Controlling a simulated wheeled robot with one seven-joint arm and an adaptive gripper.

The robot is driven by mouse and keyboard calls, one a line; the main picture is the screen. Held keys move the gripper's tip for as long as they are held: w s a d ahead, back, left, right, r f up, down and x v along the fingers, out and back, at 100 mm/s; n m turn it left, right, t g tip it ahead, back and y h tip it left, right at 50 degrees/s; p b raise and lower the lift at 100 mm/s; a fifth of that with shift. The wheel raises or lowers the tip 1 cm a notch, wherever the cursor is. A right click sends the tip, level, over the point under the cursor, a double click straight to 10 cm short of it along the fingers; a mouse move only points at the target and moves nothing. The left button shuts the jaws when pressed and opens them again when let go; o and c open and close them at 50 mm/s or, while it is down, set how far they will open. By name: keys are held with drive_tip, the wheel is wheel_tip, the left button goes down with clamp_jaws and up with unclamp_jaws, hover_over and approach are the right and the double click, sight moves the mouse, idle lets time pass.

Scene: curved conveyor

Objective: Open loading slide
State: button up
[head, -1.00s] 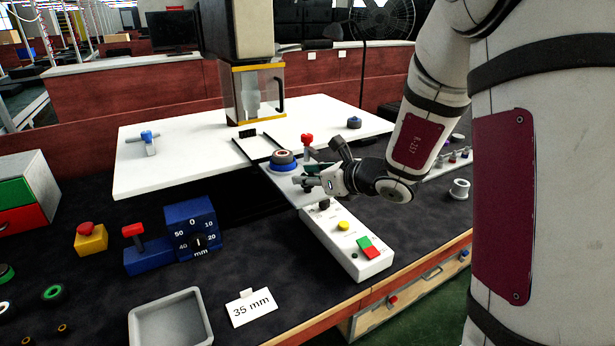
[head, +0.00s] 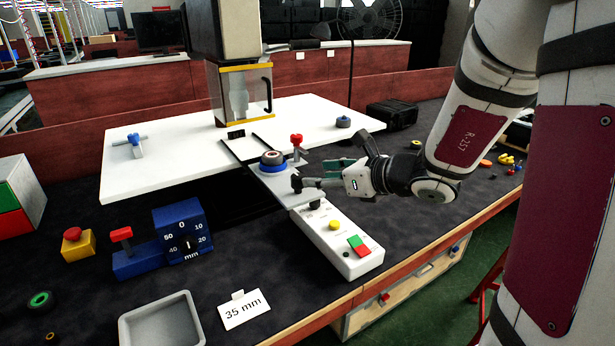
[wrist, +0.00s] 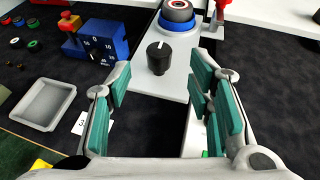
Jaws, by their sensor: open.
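The loading slide (head: 287,194) is a grey plate that sticks out from the front of the white press table (head: 160,165). A blue ring holder (head: 273,168) with a grey, red-and-white-topped part (head: 271,157) sits on it. A black knob (head: 297,184) stands upright at its front end; it also shows in the wrist view (wrist: 158,58). My gripper (head: 322,173) is open and empty, just right of the knob in the head view. In the wrist view its teal-padded fingers (wrist: 160,70) are spread, with the knob ahead of the gap, apart from both fingers.
A white control box (head: 335,240) with buttons lies in front of the slide. A red-topped clamp (head: 297,147) stands close beside the holder. A blue dial gauge (head: 183,228), a yellow emergency-stop box (head: 77,245) and a grey tray (head: 192,300) are on the left.

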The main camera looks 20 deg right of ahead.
drive_tip(key=v, duration=0.3)
drive_tip(key=shift+s+d, duration=0.1)
drive_tip(key=shift+s, duration=0.1)
drive_tip(key=shift+r, duration=0.1)
drive_tip(key=s+a+r+n+g+y+p, duration=0.1)
drive_tip(key=s+a+r+n+g, duration=0.2)
drive_tip(key=s+a+n, duration=0.45)
drive_tip(key=s+a+r+n+g+y+p, duration=0.1)
drive_tip(key=s+a+r+n+g+p, duration=0.1)
drive_tip(key=s+a+n+g, duration=0.35)
drive_tip(key=s+d+r+n+h+p, duration=0.1)
drive_tip(key=s+d+n+h, duration=0.2)
drive_tip(key=s+n, duration=0.4)
drive_tip(key=s+d+r+n+h+p, duration=0.1)
drive_tip(key=s+d+r+n+h, duration=0.1)
drive_tip(key=s+n+h, duration=0.3)
drive_tip(key=s+d+n, duration=0.1)
drive_tip(key=s+n, duration=0.2)
drive_tip(key=n, duration=0.2)
drive_tip(key=shift+s+d+n+p, duration=0.2)
drive_tip(key=shift+d+n+p, duration=0.15)
drive_tip(key=shift+n+p, duration=0.05)
